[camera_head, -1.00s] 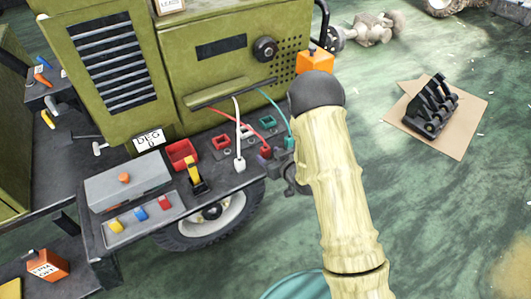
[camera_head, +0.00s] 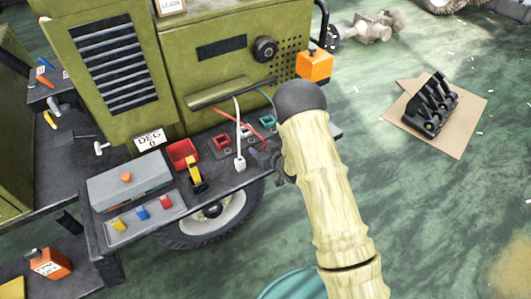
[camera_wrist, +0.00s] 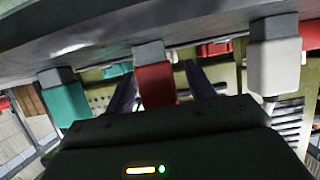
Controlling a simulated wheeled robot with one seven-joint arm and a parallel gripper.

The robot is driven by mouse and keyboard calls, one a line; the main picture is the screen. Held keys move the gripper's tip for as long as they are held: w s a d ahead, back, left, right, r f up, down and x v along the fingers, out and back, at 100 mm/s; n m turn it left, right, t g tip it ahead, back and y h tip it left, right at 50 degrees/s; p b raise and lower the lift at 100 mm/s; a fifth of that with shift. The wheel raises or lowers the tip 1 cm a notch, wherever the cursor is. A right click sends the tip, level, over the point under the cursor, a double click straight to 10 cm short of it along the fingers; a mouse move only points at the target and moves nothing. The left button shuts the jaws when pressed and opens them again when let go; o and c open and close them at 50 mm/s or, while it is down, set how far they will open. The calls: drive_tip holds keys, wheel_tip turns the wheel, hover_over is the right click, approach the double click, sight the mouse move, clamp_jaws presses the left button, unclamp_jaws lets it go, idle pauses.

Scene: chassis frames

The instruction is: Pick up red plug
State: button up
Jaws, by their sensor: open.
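The red plug (camera_wrist: 155,84) is in the middle of the wrist view, with its grey end against the dark shelf that crosses the top of the picture. My gripper (camera_wrist: 160,76) is open, with one dark finger on each side of the red plug; I cannot tell whether either touches it. In the head view my gripper (camera_head: 265,158) is low over the shelf, at the end of the red cable (camera_head: 258,137). My gripper and arm largely hide the red plug there.
A white plug (camera_wrist: 273,65) and a teal plug (camera_wrist: 64,100) flank the red one closely. The white plug also shows in the head view (camera_head: 239,163). Red (camera_head: 221,141) and teal (camera_head: 266,121) sockets sit behind.

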drive_tip(key=shift+c, duration=0.4)
drive_tip(key=c, duration=1)
wheel_tip(320, 180, up, 10)
drive_tip(key=shift+b, duration=0.35)
